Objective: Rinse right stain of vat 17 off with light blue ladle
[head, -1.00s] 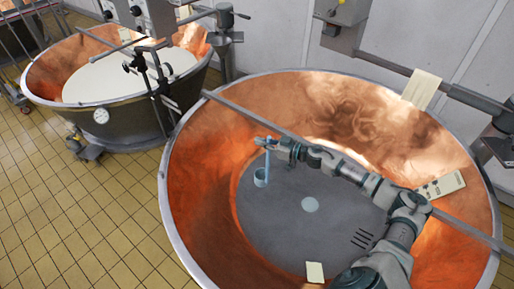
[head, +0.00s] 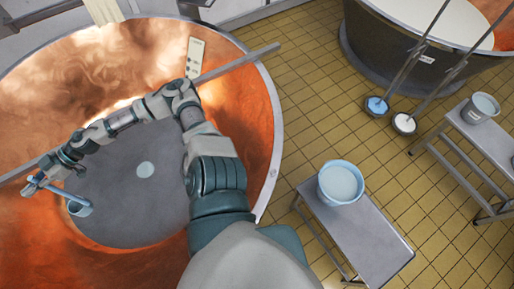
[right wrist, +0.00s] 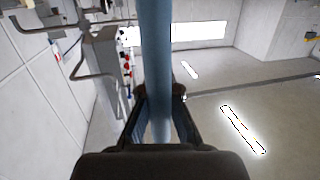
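The light blue ladle (head: 80,208) is held over the grey floor of the large copper vat (head: 262,160); its cup hangs below and right of my right gripper (head: 36,185). In the right wrist view my right gripper (right wrist: 160,125) is shut on the ladle's blue handle (right wrist: 156,60), which runs up between the fingers. The vat's inner wall has mottled patches, and I cannot single out a right stain or read a vat number. My right arm crosses the vat and hides part of its wall and floor. My left gripper is not in view.
A light blue bucket (head: 341,183) stands on a metal bench (head: 375,240) right of the vat. Another bucket (head: 481,107) stands on a bench farther right. A metal bar (head: 235,65) spans the vat. A second vat (head: 378,55) stands at the upper right.

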